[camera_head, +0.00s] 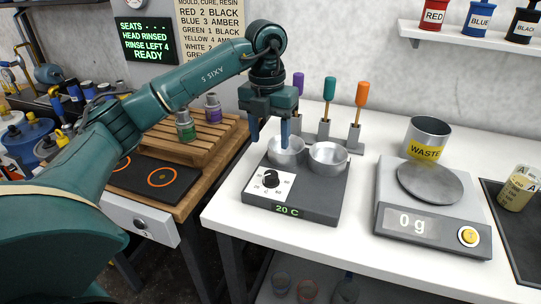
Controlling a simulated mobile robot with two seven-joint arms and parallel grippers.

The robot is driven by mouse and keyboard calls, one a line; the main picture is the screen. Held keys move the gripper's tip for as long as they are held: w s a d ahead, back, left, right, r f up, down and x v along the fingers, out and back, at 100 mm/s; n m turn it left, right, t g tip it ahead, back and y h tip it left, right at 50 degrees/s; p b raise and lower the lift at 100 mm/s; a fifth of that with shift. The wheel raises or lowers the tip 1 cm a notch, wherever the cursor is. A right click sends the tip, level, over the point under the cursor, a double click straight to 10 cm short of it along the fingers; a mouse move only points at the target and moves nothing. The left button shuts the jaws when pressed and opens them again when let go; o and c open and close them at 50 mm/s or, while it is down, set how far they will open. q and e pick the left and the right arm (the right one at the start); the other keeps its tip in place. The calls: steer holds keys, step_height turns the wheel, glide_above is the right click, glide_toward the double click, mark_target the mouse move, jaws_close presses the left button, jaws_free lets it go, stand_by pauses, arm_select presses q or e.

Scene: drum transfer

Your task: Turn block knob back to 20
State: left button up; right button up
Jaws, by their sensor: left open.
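The grey heating block (315,201) stands on the white table with two metal cups, a left cup (287,150) and a right cup (327,160). Its black knob (271,179) sits on a white dial plate at the front left. The green display (289,211) on its front reads 20 C. The exact knob marking is too small to read. My right gripper is not in view.
A scale (433,223) reading 0g stands to the right, with a WASTE can (426,138) behind it. Several coloured-handled tools (357,117) stand in holders behind the block. A wooden rack (190,140) and a hotplate (150,176) are at left.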

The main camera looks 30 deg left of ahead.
arm_select(q)
steer(key=shift+r, duration=1.65)
